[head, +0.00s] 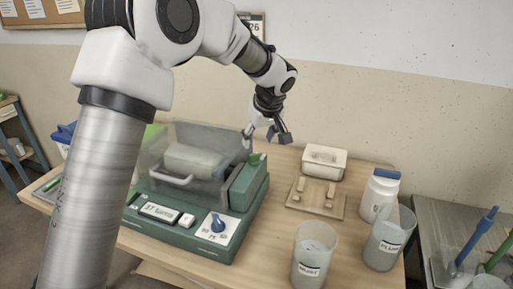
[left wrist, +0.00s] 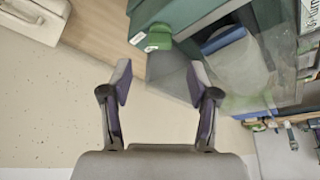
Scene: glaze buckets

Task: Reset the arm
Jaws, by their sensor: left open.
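My left gripper (head: 268,135) hangs in the air above the back of the table, near the green machine. Its fingers are spread with nothing between them, as the left wrist view (left wrist: 160,95) also shows. My left arm comes in from the left and crosses in front of part of the machine. The green machine (head: 245,190) has a clear cover, a roller inside, and a blue knob in front. In the left wrist view its green body (left wrist: 190,15) lies beyond the fingers. My right gripper is not in view.
Two labelled buckets (head: 314,255) (head: 387,243) stand at the table's front right. A white jar (head: 380,194) with a blue lid, a white box (head: 324,161) and a wooden board (head: 297,207) with small blocks are behind them. A metal cart (head: 430,215) adjoins on the right.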

